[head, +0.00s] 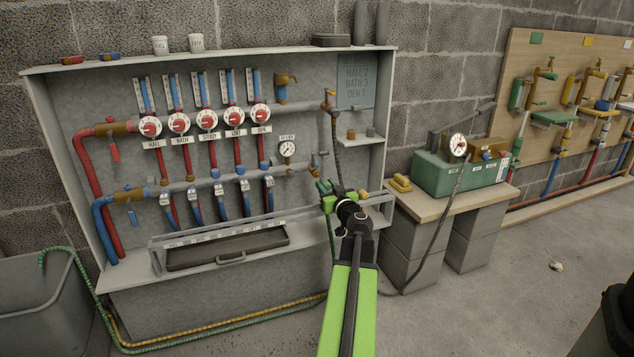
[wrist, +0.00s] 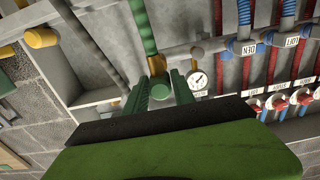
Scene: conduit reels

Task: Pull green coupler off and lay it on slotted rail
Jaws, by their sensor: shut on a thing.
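My gripper (head: 328,196) is at the right front of the grey manifold cabinet, with its green fingers shut. In the wrist view its fingers (wrist: 160,90) close on a round green coupler (wrist: 160,88). A brass piece (wrist: 156,64) and a green hose (wrist: 139,22) run on from the coupler. I cannot tell whether the coupler is still joined to a fitting. In the head view the fingers hide most of it. A pale rail (head: 225,228) runs along the cabinet front, left of my gripper; its slots are too small to make out.
A dark tray (head: 228,248) lies on the cabinet's lower shelf. Red dials, pipes and a pressure gauge (head: 287,148) sit behind. A bench with a green pump box (head: 460,172) stands to the right. Green and yellow hoses lie on the floor. The floor at right is mostly clear.

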